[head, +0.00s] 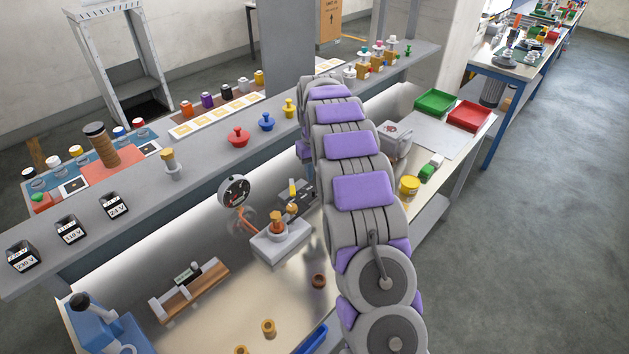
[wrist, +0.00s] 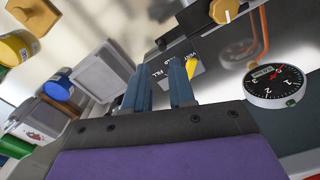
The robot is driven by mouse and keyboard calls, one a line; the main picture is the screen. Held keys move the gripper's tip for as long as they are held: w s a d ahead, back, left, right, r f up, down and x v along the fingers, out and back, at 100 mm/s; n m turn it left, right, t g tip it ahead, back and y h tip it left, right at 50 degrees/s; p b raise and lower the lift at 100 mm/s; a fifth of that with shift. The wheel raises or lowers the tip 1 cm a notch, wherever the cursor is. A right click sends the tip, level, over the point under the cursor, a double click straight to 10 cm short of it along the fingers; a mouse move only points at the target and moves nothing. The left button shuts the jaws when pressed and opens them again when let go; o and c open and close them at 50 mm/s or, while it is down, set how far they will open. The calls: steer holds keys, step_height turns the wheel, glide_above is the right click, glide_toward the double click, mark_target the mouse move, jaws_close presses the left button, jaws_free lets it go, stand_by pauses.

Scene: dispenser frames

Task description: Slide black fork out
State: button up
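I cannot make out a black fork for certain. A dark grey device with a yellow lever (head: 293,188) stands behind the white block, left of my arm in the head view. In the wrist view the yellow lever (wrist: 191,67) shows just beyond my fingertips, beside a grey label plate (wrist: 176,62) with lettering. Dark parts sit near the top of that view, too blurred to name. My gripper (wrist: 158,76) has its two blue-grey fingers apart, with nothing seen between them. In the head view my arm hides the gripper.
A round gauge (head: 234,190) stands left of the device; it also shows in the wrist view (wrist: 275,84). A white block with an orange-brown knob (head: 278,228) is in front. A grey shelf (head: 205,160) with colored knobs runs behind. A yellow cylinder (head: 409,185) stands right of my arm.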

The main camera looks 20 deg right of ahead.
step_height(320, 180, up, 10)
steer(key=p, duration=0.1)
steer(key=shift+p, duration=0.3)
stand_by(0.3)
steer(key=s+a+r, duration=0.3)
steer(key=s+a, duration=0.1)
steer(key=s, duration=0.3)
steer(key=s+a+r+g, duration=0.1)
steer(key=s+a+r, duration=0.1)
steer(key=s+a, duration=0.35)
steer(key=s+a+r, duration=0.3)
steer(key=s, duration=0.6)
steer(key=s+a+f, duration=0.1)
steer(key=s+f, duration=0.1)
steer(key=s, duration=0.7)
steer(key=s+a+f, duration=0.2)
steer(key=s, duration=0.7)
steer(key=s+a+f, duration=0.2)
steer(key=s, duration=0.7)
steer(key=shift+f+g, duration=0.35)
steer(key=shift+g, duration=0.05)
